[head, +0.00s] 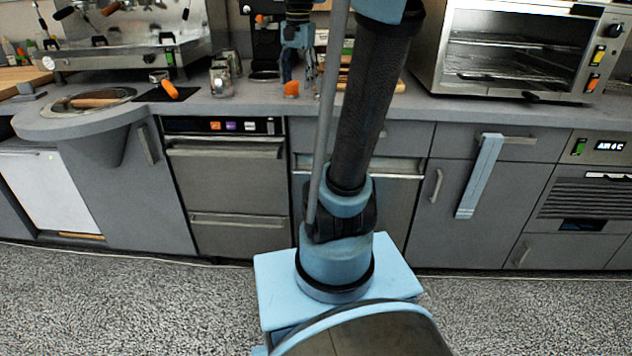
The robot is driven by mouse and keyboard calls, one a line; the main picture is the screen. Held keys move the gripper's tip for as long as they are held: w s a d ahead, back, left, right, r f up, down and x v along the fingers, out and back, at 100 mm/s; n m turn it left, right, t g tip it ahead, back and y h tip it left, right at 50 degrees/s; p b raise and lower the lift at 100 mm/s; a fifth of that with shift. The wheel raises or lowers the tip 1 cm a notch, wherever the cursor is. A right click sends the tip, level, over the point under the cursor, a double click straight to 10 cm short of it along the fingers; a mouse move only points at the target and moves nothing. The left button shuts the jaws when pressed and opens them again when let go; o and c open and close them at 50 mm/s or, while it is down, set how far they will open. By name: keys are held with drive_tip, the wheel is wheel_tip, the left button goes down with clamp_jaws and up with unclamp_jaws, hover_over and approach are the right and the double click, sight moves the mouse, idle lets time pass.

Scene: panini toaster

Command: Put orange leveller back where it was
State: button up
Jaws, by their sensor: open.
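A small orange round piece (291,89), which looks like the orange leveller, sits at the front part of the grey counter, in the middle of the head view. My gripper (300,76) hangs pointing down just above and beside it, with its fingers apart. The gap between fingers and leveller is too small to make out, so I cannot tell if they touch. My own arm column hides part of the counter to the right.
An espresso machine (130,38) stands at the left, with an orange handle (170,90) near the counter edge. Metal jugs (222,78) stand left of my gripper. A panini toaster (515,50) stands at the right. A light blue towel (480,175) hangs from a cabinet handle.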

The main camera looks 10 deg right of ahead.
drive_tip(key=s+f+n+t, duration=0.1)
drive_tip(key=s+f+n, duration=0.7)
drive_tip(key=s+f, duration=1.3)
wheel_tip(320, 180, down, 3)
drive_tip(key=shift+s+d+r, duration=0.1)
drive_tip(key=shift+s+d, duration=0.05)
drive_tip(key=shift+s, duration=0.25)
drive_tip(key=shift+w+f, duration=0.25)
drive_tip(key=shift+w, duration=0.25)
